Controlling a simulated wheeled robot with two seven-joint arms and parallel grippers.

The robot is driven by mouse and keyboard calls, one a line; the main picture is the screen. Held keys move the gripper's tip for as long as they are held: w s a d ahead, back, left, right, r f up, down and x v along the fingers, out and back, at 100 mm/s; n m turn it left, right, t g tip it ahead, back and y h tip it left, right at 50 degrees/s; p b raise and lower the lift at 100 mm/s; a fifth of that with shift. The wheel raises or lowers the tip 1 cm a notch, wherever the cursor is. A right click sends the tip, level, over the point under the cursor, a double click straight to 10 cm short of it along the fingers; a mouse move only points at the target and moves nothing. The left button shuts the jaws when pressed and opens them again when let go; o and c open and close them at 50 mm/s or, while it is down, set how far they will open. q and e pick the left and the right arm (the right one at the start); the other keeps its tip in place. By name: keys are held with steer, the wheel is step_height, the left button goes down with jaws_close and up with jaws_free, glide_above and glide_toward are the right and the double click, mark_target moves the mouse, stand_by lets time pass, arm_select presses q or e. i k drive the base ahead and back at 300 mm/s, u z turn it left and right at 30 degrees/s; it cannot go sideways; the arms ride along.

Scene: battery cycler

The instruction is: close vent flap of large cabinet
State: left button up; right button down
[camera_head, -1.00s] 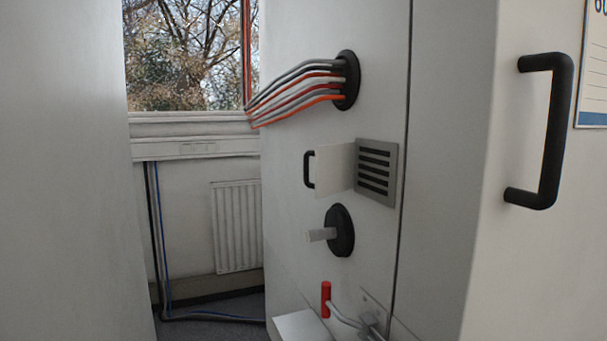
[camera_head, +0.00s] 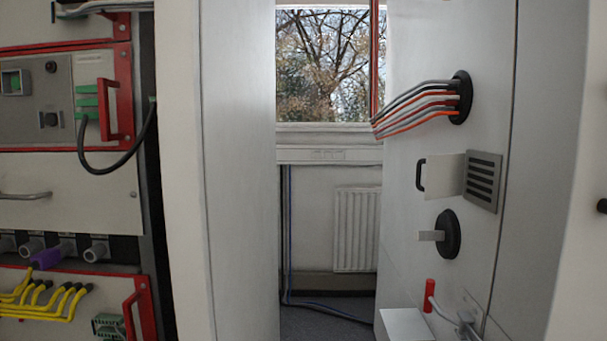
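The vent flap (camera_head: 445,175) is a pale plate with a black handle (camera_head: 420,175) at its left end. It stands open, swung out to the left of the dark slotted vent grille (camera_head: 482,181). The grille sits on the side face of the large white cabinet (camera_head: 410,255), at the right of the head view. Neither of my grippers is in view.
Cables (camera_head: 420,108) run from a round black port above the flap. A black disc with a grey lever (camera_head: 448,234) and a red-handled valve (camera_head: 429,295) sit below. A white panel (camera_head: 240,170) stands left of a narrow floor gap. An equipment rack (camera_head: 70,190) fills the far left.

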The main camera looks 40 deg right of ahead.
mark_target(445, 173)
steer(key=u, duration=1.65)
steer(key=k, duration=1.35)
steer(key=z, duration=1.7)
steer(key=i, duration=0.5)
